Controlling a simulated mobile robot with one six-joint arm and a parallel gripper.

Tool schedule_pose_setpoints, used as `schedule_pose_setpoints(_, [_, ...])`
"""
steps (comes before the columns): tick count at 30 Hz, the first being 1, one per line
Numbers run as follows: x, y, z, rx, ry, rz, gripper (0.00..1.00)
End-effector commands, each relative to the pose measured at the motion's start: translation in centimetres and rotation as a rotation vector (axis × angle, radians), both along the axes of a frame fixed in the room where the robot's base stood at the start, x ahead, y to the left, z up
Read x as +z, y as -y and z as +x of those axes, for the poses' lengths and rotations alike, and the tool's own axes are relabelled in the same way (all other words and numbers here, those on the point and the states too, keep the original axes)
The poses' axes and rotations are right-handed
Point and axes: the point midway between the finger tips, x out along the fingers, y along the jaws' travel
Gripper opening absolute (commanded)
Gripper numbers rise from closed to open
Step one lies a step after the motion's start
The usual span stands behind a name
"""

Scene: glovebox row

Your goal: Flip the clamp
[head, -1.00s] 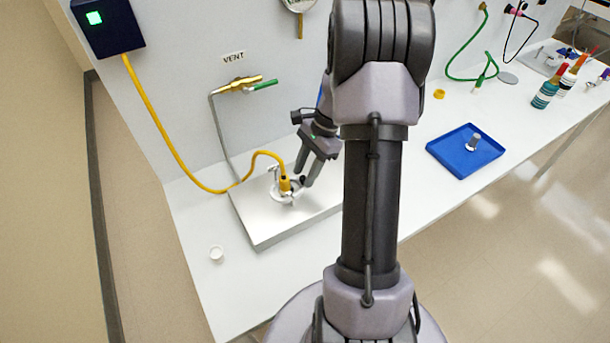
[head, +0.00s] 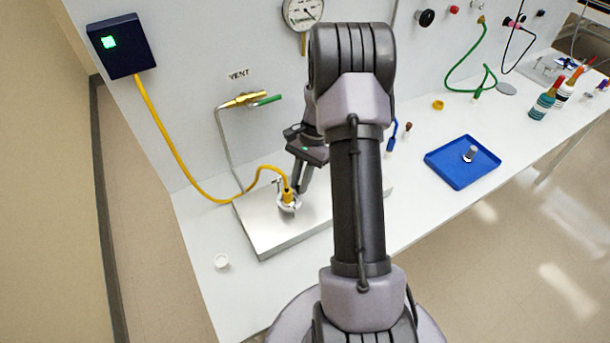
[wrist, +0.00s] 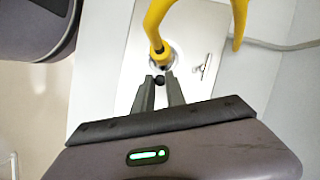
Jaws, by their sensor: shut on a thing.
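The clamp (head: 287,205) is a pale metal ring fitting around the foot of the yellow hose's plug, on the metal plate (head: 262,232). In the wrist view the clamp (wrist: 174,58) is partly hidden by the plug and my fingers. A small black ball knob (wrist: 159,80) shows at its near side. My gripper (head: 298,191) points down at the clamp's right side in the head view. In the wrist view my gripper (wrist: 160,86) has its fingertips shut on the black knob. The knob is hidden in the head view.
The yellow hose (head: 172,140) loops from a dark box (head: 121,45) to the plug, close to my fingers. A pipe with a brass and green valve (head: 252,99) rises behind the plate. A blue tray (head: 461,162) stands farther right.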

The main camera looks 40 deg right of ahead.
Motion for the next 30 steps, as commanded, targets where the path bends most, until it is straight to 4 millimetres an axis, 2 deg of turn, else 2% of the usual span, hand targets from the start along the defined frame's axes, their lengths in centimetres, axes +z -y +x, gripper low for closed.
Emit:
schedule_pose_setpoints(8, [0.0, 0.0, 0.2, 0.016, 0.005, -0.001, 0.00])
schedule_pose_setpoints(9, [0.0, 0.0, 0.2, 0.016, 0.005, -0.001, 0.22])
schedule_pose_setpoints(12, [0.0, 0.0, 0.2, 0.016, 0.005, -0.001, 0.37])
schedule_pose_setpoints(22, [0.4, 0.2, 0.2, 0.014, 0.005, -0.001, 0.37])
schedule_pose_setpoints(26, [2.7, 1.0, 0.4, 0.012, 0.005, -0.002, 0.37])
schedule_pose_setpoints(30, [6.9, 2.7, 0.9, 0.013, 0.007, -0.005, 0.37])
